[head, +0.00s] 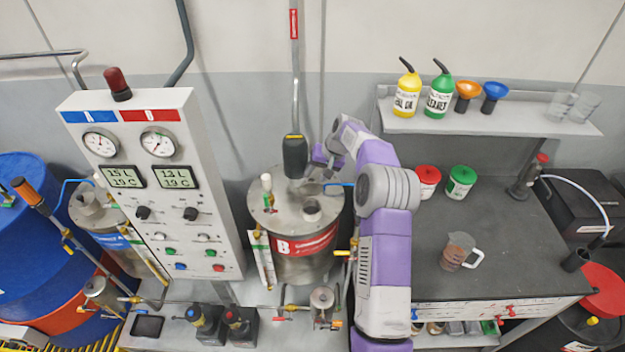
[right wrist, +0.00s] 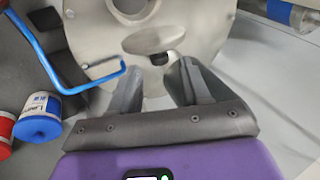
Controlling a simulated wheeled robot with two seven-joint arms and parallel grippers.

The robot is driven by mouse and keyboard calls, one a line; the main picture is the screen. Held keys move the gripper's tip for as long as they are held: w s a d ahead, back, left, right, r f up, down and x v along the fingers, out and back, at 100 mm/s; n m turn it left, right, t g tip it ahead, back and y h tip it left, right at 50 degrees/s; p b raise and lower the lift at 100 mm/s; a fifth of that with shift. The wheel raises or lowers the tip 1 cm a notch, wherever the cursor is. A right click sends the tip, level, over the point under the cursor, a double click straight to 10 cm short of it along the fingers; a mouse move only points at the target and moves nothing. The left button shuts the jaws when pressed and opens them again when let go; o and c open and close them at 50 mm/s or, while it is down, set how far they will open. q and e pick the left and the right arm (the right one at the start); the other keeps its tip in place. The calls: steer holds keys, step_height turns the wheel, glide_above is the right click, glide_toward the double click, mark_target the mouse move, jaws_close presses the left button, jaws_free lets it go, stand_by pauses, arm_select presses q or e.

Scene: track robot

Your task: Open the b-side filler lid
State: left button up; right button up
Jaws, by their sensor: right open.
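The B-side tank (head: 307,252) is a steel drum with a red "B" label. I cannot tell whether this lid is shut. My right gripper (head: 317,168) is over the rear of the tank top, partly hidden by my purple arm. In the wrist view its fingers (right wrist: 158,75) are apart and empty, just short of the disc. My left gripper is not in view.
A blue bent rod (right wrist: 100,78) is left of my fingers. A dark-sleeved vertical pipe (head: 294,155) stands close beside my gripper. The gauge panel (head: 150,185) is left of the tank. The dark workbench (head: 500,235) at right holds a measuring jug (head: 457,252).

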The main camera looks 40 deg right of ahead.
steer(key=shift+v, duration=1.4)
steer(key=shift+d, duration=0.1)
